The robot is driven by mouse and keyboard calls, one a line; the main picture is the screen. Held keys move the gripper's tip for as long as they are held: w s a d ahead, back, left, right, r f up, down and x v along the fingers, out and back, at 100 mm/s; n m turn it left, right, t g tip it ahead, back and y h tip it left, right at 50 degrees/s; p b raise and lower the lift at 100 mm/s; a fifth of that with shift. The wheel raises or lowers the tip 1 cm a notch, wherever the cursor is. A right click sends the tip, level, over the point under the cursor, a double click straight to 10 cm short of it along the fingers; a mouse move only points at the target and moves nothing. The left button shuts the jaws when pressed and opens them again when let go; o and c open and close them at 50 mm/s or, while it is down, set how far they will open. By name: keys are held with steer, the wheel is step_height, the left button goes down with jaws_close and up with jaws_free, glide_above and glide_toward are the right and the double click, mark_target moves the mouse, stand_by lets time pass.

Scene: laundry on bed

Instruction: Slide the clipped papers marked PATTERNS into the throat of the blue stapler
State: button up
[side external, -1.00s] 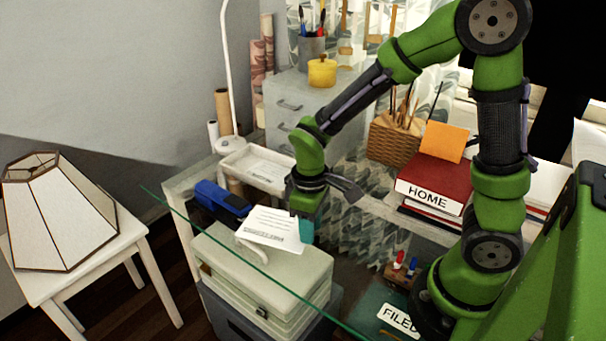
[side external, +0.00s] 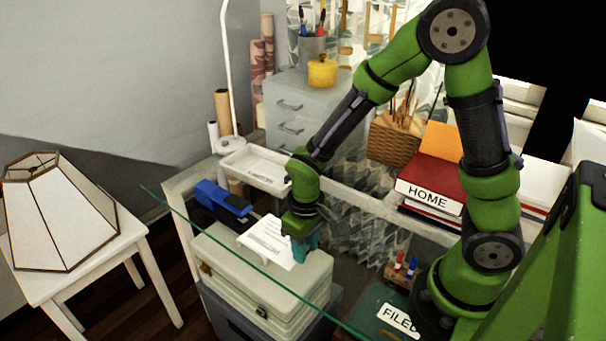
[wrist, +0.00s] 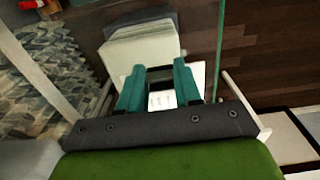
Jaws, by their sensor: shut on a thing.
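The blue stapler (side external: 222,198) lies on the glass desk at the left in the side view. The clipped white papers (side external: 266,241) have printed lines; the word PATTERNS cannot be read. My gripper (side external: 300,246) is shut on the papers' right edge and holds them just to the right of and in front of the stapler. The papers look apart from the stapler's throat, though their exact height cannot be told. In the wrist view, a small part of the papers (wrist: 162,100) shows between my teal fingers (wrist: 160,84).
A pale storage case (side external: 235,262) stands below the papers, seen past the glass edge. A white tray (side external: 258,168) lies behind the stapler. The HOME book (side external: 433,185), wicker basket (side external: 393,140) and marker holder (side external: 404,272) stand to the right.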

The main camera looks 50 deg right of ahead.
mark_target(282, 242)
steer(key=shift+w+f, duration=0.1)
steer(key=shift+f, duration=0.3)
steer(key=shift+w, duration=3.1)
steer(key=o, duration=1.1)
steer(key=shift+r, duration=0.15)
step_height(282, 242, up, 16)
steer(key=s+d+r+m+t, duration=0.1)
steer(key=s+r+t, duration=0.1)
steer(key=s, duration=0.2)
steer(key=s+d+r+m+t+y, duration=0.1)
steer(key=s+r+t, duration=0.1)
steer(key=s, duration=0.3)
steer(key=s+d+r+m+t+y, duration=0.1)
steer(key=s+r+m+t, duration=0.1)
steer(key=s+r+t, duration=0.1)
steer(key=shift+s, duration=0.65)
